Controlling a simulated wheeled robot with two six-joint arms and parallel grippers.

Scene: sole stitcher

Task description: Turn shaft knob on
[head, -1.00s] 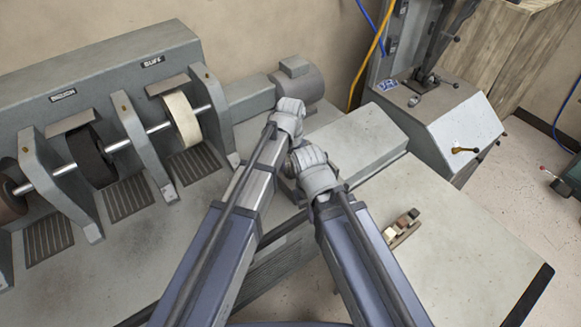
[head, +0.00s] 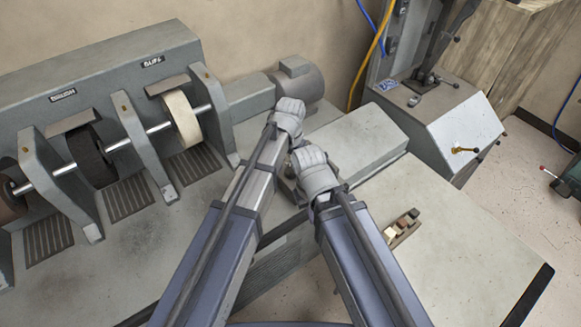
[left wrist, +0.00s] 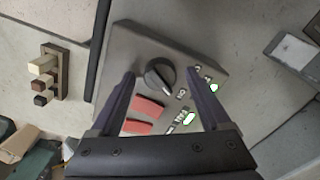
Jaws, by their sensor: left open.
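A dark round knob (left wrist: 158,76) with a grey pointer bar sits on a grey control panel (left wrist: 128,43) in the left wrist view. Its bar is tilted, and the small labels beside it cannot be read. My left gripper (left wrist: 162,73) is open, with one finger on each side of the knob in the picture. I cannot tell whether the fingers touch it. In the head view the knob and panel cannot be made out, with my arms in front.
A grey machine with a black brush wheel (head: 91,156) and a pale buffing wheel (head: 181,119) stands at the left. A wooden block with pegs (head: 402,228) lies on the right table (head: 470,260). A lever with a brass-coloured handle (head: 465,150) projects at the right.

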